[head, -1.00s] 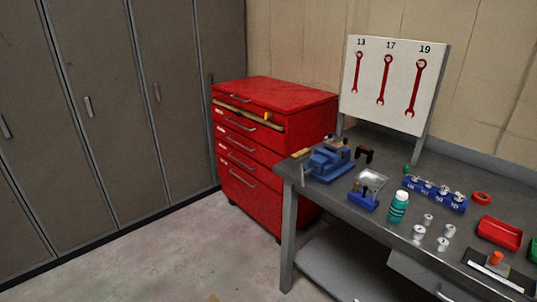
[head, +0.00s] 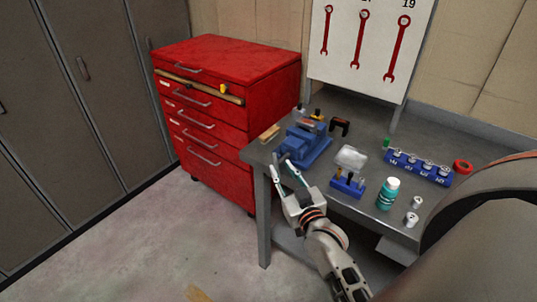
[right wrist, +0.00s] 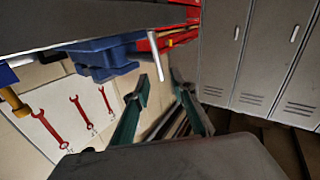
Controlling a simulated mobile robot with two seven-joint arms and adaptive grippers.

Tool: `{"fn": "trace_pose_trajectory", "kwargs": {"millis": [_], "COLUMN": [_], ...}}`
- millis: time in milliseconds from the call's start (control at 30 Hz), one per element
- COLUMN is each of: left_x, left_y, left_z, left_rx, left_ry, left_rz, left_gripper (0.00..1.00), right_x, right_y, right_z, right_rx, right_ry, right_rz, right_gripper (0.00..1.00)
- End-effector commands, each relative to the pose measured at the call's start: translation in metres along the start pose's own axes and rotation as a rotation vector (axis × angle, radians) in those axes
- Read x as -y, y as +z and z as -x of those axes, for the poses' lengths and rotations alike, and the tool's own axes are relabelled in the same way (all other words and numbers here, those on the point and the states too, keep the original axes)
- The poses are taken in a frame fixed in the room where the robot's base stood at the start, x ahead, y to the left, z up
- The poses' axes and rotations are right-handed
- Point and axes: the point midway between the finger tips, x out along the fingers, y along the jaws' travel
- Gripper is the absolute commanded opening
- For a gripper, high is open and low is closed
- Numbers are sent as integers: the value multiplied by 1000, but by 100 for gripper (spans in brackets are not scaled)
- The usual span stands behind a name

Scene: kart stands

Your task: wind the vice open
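The blue vice (head: 309,143) sits at the left end of the grey bench. In the right wrist view the vice (right wrist: 103,55) hangs from the top, as that view is rolled over. Its pale handle bar (right wrist: 157,58) sticks out beyond the jaw end. My right gripper (head: 282,166) is just in front of the vice at the bench's left front corner. My left gripper is not in view.
A red drawer cabinet (head: 228,110) stands left of the bench. A blue holder (head: 348,184), a teal bottle (head: 388,193) and a blue socket rack (head: 420,167) stand right of the vice. A wrench board (head: 361,50) is behind. My own arm covers the lower right.

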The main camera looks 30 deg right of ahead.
Motion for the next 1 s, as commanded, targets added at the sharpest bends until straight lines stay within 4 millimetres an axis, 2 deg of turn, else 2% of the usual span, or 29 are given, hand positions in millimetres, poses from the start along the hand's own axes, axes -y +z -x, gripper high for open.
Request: {"fn": "trace_pose_trajectory", "kwargs": {"millis": [200, 400, 767, 867, 1000], "left_x": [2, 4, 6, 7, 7], "left_y": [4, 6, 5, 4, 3], "left_z": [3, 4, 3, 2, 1], "left_rx": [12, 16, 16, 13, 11], "left_ry": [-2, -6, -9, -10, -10], "left_rz": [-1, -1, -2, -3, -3], "left_gripper": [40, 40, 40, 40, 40], "right_x": [0, 0, 0, 0, 0], "right_y": [-2, -1, 0, 0, 0], "right_z": [-36, -57, -62, -62, -62], "right_rx": [-2, -1, 0, 0, 0], "right_ry": [0, 0, -1, -1, -1], "right_rz": [1, 0, 1, 1, 1], "right_gripper": [25, 25, 25, 2, 0]}}
